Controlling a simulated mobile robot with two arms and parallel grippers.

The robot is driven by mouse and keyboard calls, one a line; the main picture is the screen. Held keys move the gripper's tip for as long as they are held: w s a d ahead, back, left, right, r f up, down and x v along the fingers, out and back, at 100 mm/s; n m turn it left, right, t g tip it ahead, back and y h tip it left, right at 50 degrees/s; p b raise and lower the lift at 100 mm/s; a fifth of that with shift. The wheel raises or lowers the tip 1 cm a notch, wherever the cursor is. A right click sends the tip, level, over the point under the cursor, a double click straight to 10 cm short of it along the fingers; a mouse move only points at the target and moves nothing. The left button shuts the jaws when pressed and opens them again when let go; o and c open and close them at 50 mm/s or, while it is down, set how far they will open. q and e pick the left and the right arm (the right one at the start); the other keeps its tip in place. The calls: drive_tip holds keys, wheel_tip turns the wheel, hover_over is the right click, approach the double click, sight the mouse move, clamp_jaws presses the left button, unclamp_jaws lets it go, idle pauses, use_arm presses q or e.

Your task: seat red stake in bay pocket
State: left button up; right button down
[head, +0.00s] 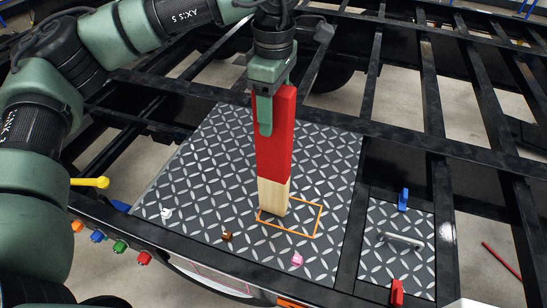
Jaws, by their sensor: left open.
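The red stake (273,140) has a bare wood lower end and stands close to upright, leaning slightly. Its wood foot is at the left part of an orange rectangular outline (319,219) on the diamond-plate deck (335,165). I cannot tell whether the foot is in a pocket or rests on the plate; no pocket opening shows. My left gripper (271,112) is open at the stake's upper part. One green finger lies in front of the red face; the other finger is mostly hidden. My right gripper is not in view.
Black frame rails (435,100) with open gaps surround the deck. A smaller plate (415,262) at the right has a metal handle (404,240), a blue clip (403,199) and a red clip (397,292). A yellow lever (90,182) and several coloured connectors (119,246) line the left front edge.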

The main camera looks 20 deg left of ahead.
use_arm(q)
drive_tip(key=shift+w, duration=0.1)
clamp_jaws()
idle(1.2)
